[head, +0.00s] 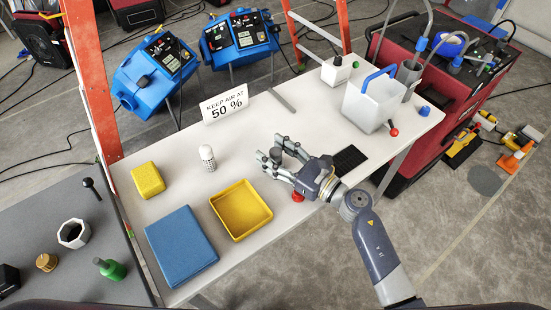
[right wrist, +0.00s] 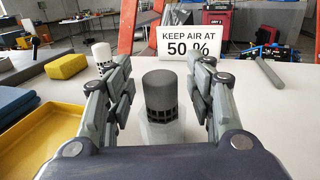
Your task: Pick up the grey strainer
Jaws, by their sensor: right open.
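The grey strainer (right wrist: 166,90) is a dark grey upright cylinder with slots around its lower part. It stands over a pale, translucent-looking piece. In the head view its dark top (head: 275,153) shows between the fingers of my right gripper (head: 273,160). In the right wrist view my right gripper (right wrist: 165,85) is open, with one finger on each side of the strainer and a gap on both sides. The strainer's lower part is partly hidden by the fingers in the head view. My left gripper is not in view.
A white strainer (head: 207,158) stands left on the white table (head: 300,112). Near it are a yellow sponge (head: 148,180), a yellow tray (head: 258,222) and a blue cloth (head: 182,247). A sign (head: 225,104) stands behind.

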